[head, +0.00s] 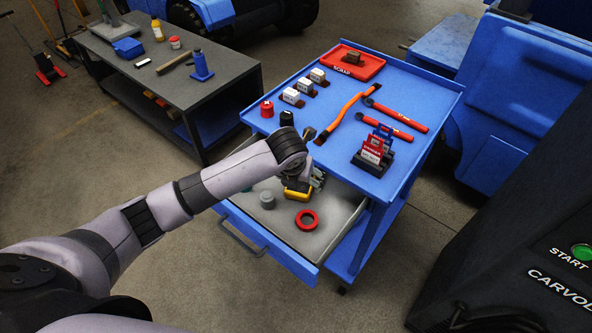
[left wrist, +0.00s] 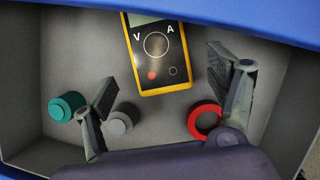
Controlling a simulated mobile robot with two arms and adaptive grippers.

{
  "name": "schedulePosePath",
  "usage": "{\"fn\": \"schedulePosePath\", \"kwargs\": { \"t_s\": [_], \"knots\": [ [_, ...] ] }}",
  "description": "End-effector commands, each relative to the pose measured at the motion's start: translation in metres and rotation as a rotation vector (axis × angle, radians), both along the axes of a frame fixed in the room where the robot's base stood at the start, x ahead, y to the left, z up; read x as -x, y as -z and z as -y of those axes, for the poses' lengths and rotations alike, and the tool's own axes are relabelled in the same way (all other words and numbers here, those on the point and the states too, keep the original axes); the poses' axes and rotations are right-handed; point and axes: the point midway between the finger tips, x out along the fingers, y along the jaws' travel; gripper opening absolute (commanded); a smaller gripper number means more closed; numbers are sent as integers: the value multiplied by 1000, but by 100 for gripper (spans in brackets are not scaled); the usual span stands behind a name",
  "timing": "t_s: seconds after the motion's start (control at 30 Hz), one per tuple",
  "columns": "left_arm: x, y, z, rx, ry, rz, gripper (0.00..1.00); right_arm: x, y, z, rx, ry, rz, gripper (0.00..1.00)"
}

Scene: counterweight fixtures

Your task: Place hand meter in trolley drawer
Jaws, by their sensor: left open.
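The hand meter (head: 296,194) is yellow and dark, with V and A on its face. In the left wrist view the meter (left wrist: 162,50) appears to lie face up on the grey floor of the open trolley drawer (head: 340,207); its far end is cut off by the blue edge above. My left gripper (head: 308,181) is over the drawer, just above the meter. In the wrist view its open fingers (left wrist: 162,70) stand on either side of the meter's near end, apart from it. My right gripper is out of view.
In the drawer are a red ring (head: 307,220), a grey cylinder (head: 267,200) and a teal round piece (left wrist: 67,107). A dark workbench (head: 205,80) stands to the left.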

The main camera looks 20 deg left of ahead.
Motion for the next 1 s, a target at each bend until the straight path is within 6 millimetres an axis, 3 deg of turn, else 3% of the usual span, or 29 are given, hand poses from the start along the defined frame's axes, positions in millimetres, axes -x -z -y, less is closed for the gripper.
{"fn": "schedulePosePath", "kwargs": {
  "t_s": [0.2,0.4,1.0],
  "knots": [
    [17,-44,0,-1,1,4,80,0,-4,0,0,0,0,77],
    [26,-66,1,0,0,1,80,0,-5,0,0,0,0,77],
    [29,-70,1,0,-1,0,80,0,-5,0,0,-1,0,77]
  ]
}}
